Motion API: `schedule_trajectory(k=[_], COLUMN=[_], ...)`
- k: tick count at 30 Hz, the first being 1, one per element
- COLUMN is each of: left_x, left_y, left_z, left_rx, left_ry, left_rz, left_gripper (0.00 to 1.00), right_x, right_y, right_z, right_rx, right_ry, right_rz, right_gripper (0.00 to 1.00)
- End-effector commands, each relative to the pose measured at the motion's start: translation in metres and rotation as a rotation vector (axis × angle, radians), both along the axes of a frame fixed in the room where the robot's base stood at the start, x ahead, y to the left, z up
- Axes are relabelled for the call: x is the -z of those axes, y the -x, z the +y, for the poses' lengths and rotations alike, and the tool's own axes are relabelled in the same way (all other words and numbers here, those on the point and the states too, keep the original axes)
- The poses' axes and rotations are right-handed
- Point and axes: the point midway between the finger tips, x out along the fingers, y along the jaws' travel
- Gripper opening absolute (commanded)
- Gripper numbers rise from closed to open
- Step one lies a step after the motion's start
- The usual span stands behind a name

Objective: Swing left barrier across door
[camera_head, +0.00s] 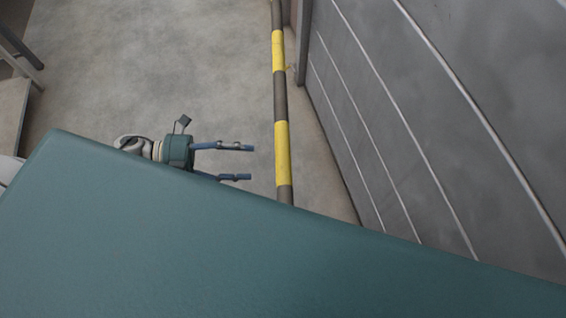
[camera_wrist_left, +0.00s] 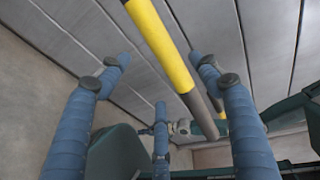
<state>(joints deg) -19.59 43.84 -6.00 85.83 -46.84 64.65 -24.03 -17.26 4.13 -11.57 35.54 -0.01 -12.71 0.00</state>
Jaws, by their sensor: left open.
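The barrier, a round pole with dark grey and yellow bands (camera_head: 282,145), runs from the top of the head view down until a teal surface hides its lower end. My left gripper (camera_head: 251,163) is open and empty, just left of the pole, its blue fingers pointing at it with a small gap. In the left wrist view the barrier (camera_wrist_left: 164,46) crosses between and beyond the open fingers of my left gripper (camera_wrist_left: 160,62). A grey panelled surface with pale ridges (camera_head: 430,110) stands right of the barrier; I cannot tell if it is the door. My right gripper is not in view.
Bare concrete floor (camera_head: 140,60) lies left of the barrier. A grey post (camera_head: 303,40) stands near the panels' far end. Dark rails (camera_head: 18,45) show at the upper left. A large teal surface of mine blocks the lower head view.

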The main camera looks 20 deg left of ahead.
Motion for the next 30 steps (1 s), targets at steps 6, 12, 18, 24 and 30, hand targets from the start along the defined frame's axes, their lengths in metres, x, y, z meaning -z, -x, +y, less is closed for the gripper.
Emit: schedule_trajectory(k=[6, 12, 18, 24, 30], left_x=[-0.001, 0.008, 0.015, 0.018, 0.018], left_y=[-0.007, -0.021, -0.031, -0.034, -0.034], left_z=[-0.028, -0.064, -0.089, -0.099, -0.099], left_rx=[0.021, 0.017, 0.015, 0.015, 0.015], left_ry=[0.001, 0.002, 0.001, 0.000, -0.001], left_rz=[-0.011, -0.009, -0.007, -0.006, -0.006], left_gripper=[0.64, 0.64, 0.64, 0.64, 0.64], right_x=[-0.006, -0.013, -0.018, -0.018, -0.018], right_y=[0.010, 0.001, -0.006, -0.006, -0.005], right_z=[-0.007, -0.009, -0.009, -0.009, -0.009], right_rx=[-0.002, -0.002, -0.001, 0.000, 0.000], right_ry=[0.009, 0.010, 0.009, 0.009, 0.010], right_rz=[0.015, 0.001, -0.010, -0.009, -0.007], right_gripper=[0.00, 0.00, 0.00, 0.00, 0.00])
